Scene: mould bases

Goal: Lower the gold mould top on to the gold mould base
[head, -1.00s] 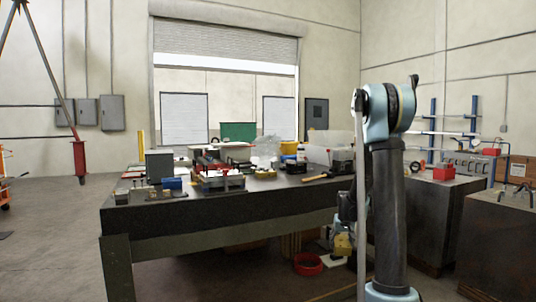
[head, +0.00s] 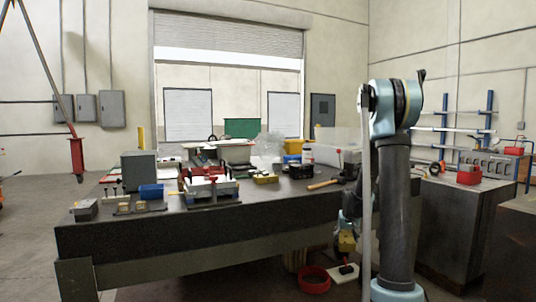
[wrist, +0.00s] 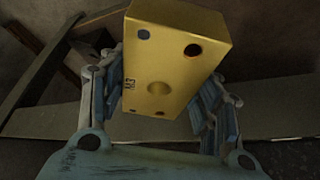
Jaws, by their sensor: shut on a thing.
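My gripper (wrist: 165,88) is shut on a gold block, the gold mould top (wrist: 178,62), in the wrist view. A finger lies along each side of it. Its visible face has a shallow round recess in the middle and several round holes near the corners. In the head view the gold mould top (head: 346,241) hangs under my arm, low beside the workbench's right end and away from the bench top. A small yellow thing (head: 265,179) lies on the bench; I cannot tell whether it is the gold mould base.
The dark workbench (head: 250,220) carries a blue box (head: 151,191), a red and white fixture (head: 210,187), a hammer (head: 323,184) and several bins. A red ring-shaped tub (head: 314,279) stands on the floor below. A dark cabinet (head: 450,220) stands at right.

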